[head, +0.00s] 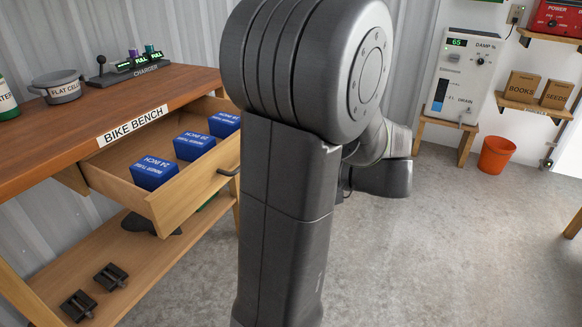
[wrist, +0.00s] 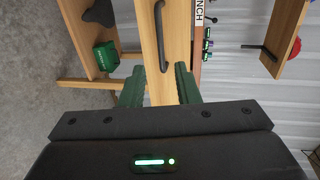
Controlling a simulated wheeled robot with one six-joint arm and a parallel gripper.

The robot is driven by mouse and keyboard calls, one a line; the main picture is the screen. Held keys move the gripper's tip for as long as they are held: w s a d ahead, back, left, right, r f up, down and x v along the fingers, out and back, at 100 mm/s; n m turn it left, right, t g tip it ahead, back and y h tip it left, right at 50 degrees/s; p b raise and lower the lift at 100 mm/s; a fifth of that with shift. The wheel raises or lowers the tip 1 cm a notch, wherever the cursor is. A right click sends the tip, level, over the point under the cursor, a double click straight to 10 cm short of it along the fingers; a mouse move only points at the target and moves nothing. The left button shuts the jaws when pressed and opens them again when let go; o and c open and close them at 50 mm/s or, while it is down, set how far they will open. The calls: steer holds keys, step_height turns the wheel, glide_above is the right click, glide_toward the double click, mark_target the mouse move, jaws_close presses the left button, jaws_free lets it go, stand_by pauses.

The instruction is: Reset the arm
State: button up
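My arm (head: 285,190) stands large in the middle of the head view and is folded, with its far links behind the near column. My gripper (wrist: 158,82) shows in the wrist view with its two green fingers spread apart and nothing between them. It is hidden in the head view. Beyond the fingertips are the wooden drawer front (wrist: 152,75) and its dark handle (wrist: 160,38), which the fingers do not hold. In the head view the drawer (head: 165,206) is pulled open under the bench, and its handle (head: 229,171) is close to my arm's left side.
Several blue inner-tube boxes (head: 154,172) lie in the drawer. The bike bench (head: 100,115) carries a flat-cell pot (head: 57,88) and a charger (head: 130,68). Pedals (head: 110,276) lie on the lower shelf. An orange bucket (head: 496,155) stands at right. The concrete floor (head: 450,260) there is clear.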

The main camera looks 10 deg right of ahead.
steer(key=b+x, duration=0.3)
steer(key=x, duration=1.1)
steer(key=shift+r, duration=0.1)
steer(key=shift+s, duration=0.15)
